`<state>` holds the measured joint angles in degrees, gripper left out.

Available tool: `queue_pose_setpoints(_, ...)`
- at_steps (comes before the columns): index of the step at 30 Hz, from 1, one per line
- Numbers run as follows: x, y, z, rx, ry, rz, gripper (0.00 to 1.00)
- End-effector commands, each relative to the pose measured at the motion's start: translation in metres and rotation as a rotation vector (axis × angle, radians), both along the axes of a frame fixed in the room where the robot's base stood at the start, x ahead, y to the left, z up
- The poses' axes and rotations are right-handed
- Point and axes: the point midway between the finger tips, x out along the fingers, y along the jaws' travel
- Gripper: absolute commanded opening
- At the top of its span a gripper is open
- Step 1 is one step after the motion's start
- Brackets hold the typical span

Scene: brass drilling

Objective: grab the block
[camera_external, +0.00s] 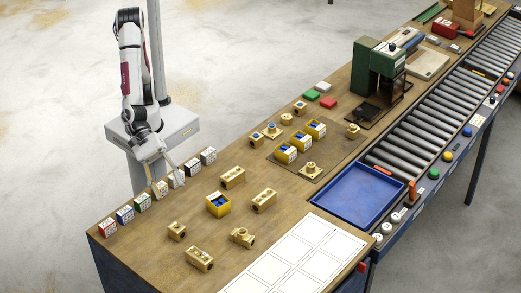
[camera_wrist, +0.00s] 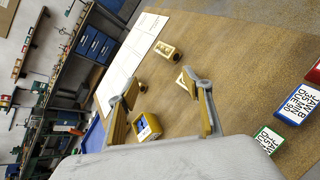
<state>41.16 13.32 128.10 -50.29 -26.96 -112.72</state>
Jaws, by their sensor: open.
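A row of small labelled blocks stands along the bench's left edge: a red block (camera_external: 107,228), a blue block (camera_external: 125,215), a green block (camera_external: 142,203), a yellow block (camera_external: 160,188) and dark ones (camera_external: 208,156) farther back. My gripper (camera_external: 166,180) is open over the row near the yellow block; its fingers partly hide the blocks there. I cannot tell the exact height gap. In the wrist view, my gripper (camera_wrist: 158,88) has its fingers spread with nothing held. The green block (camera_wrist: 268,141), blue block (camera_wrist: 298,103) and red block (camera_wrist: 314,73) lie right of the fingers.
A yellow box with blue contents (camera_external: 218,205) and several brass fittings (camera_external: 232,177) lie on the bench. White sheets (camera_external: 295,255) cover the front right. A blue tray (camera_external: 357,195), green drill press (camera_external: 375,70) and roller conveyor (camera_external: 430,130) stand beyond.

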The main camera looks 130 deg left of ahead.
Motion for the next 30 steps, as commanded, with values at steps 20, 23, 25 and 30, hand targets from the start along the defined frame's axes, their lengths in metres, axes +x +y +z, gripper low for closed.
queue_pose_setpoints(20,-0.016,-0.038,-0.09,-0.485,-0.054,0.538,0.5)
queue_pose_setpoints(23,-0.019,-0.038,-0.095,-0.519,-0.069,0.57,0.5)
queue_pose_setpoints(25,-0.02,-0.038,-0.097,-0.532,-0.075,0.583,0.5)
queue_pose_setpoints(30,-0.021,-0.038,-0.097,-0.541,-0.079,0.591,0.5)
